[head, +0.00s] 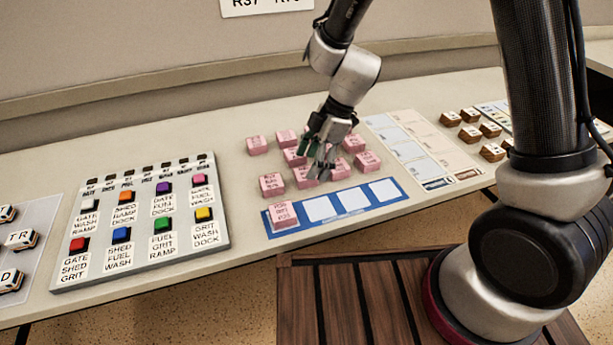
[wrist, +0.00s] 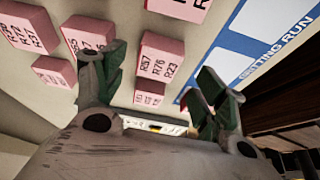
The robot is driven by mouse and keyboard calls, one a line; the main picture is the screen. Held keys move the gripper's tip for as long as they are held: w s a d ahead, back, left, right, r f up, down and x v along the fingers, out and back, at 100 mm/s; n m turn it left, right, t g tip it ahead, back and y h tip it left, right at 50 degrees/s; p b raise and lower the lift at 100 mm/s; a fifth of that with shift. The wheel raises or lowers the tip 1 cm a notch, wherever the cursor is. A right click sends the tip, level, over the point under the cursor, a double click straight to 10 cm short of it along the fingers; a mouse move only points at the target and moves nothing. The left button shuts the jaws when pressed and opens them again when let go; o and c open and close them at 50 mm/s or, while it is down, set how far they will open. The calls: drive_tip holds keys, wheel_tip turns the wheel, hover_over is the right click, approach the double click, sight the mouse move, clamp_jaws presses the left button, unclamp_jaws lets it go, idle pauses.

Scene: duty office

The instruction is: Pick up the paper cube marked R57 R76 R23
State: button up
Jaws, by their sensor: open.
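The pink paper cube marked R57 R76 R23 (wrist: 158,62) shows in the wrist view, its print facing the camera, between and beyond the two fingertips. My gripper (wrist: 157,80) is open with nothing in its jaws. In the head view my gripper (head: 317,160) hangs over the group of pink cubes, pointing down, and hides some of them. The print there is too small to tell which one is the R57 R76 R23 cube.
Other pink cubes, such as this one (head: 272,184), stand close around. A blue card (head: 340,219) with white squares lies in front; one cube (head: 283,214) sits on its left end. A button panel (head: 140,222) is at left, brown blocks (head: 470,133) at right.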

sight(307, 171)
drive_tip(key=x, duration=0.3)
drive_tip(key=shift+w+a+f, duration=0.1)
drive_tip(key=shift+w+f, duration=0.1)
drive_tip(key=shift+f, duration=0.15)
drive_tip(key=shift+c, duration=0.2)
drive_tip(key=c, duration=1.1)
drive_tip(key=shift+o, duration=0.2)
